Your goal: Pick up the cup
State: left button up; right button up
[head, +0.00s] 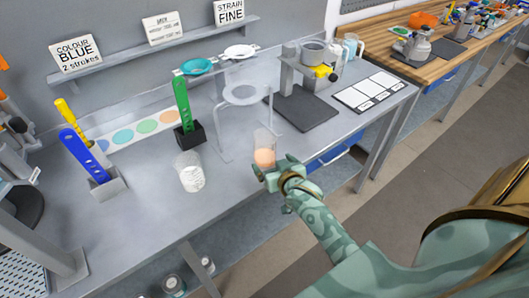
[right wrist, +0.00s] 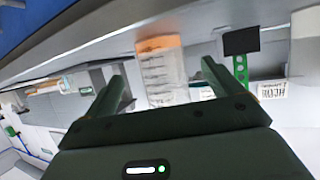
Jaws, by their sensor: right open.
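A clear cup with peach-orange contents (head: 264,152) stands upright near the front edge of the grey bench. My right gripper (head: 272,173) is open at its near side, low down. In the right wrist view, which is upside down, the cup (right wrist: 161,75) appears between the two spread fingers (right wrist: 164,78), slightly beyond their tips. I cannot tell whether a finger touches it. A second clear cup, with white contents (head: 190,174), stands to the left. My left gripper is not in view.
A clear stand (head: 243,94) rises behind the cup. A green paddle in a black holder (head: 190,134) and a blue paddle (head: 85,155) stand to the left. A dark mat (head: 304,110) and white-squared board (head: 374,91) lie right. Bench between the cups is clear.

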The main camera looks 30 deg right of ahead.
aim_at(265, 155)
jog(key=b+x, duration=0.2)
jog(key=x, duration=0.5)
jog(key=shift+w+f, duration=0.2)
jog(key=shift+w, duration=0.05)
jog(key=shift+s+r, duration=0.1)
jog(key=shift+c, duration=0.3)
jog(key=c, duration=1)
